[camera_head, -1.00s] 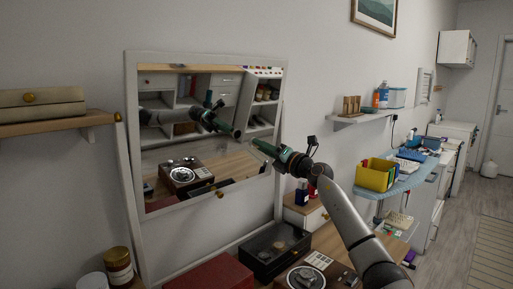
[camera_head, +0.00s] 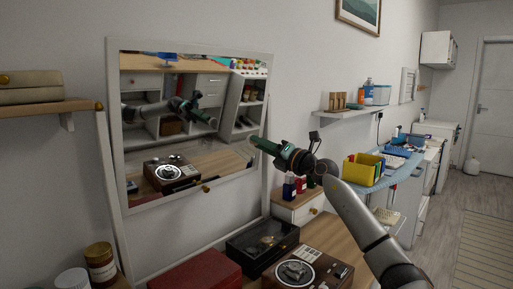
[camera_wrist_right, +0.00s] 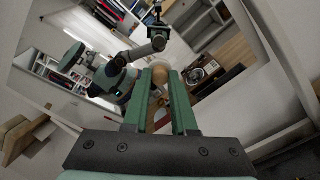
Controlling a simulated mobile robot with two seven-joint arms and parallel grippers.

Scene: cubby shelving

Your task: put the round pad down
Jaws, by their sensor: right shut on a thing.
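My right gripper (camera_head: 256,143) reaches in from the lower right, pointing left in front of the mirror, with green fingers. In the right wrist view the fingers (camera_wrist_right: 160,80) are closed on a small tan, rounded thing at their tips, which I take for the round pad (camera_wrist_right: 158,76). Most of the pad is hidden between the fingers, and it is too small to make out in the head view. It is held in the air, apart from any surface. My left gripper is not in view.
A white-framed mirror (camera_head: 118,120) leans on the wall and reflects my arm and the room. Below are a red box (camera_head: 197,272), a black glass-lidded case (camera_head: 240,250) and a wooden record player (camera_head: 325,280). A small wall shelf (camera_head: 345,111) is at the right.

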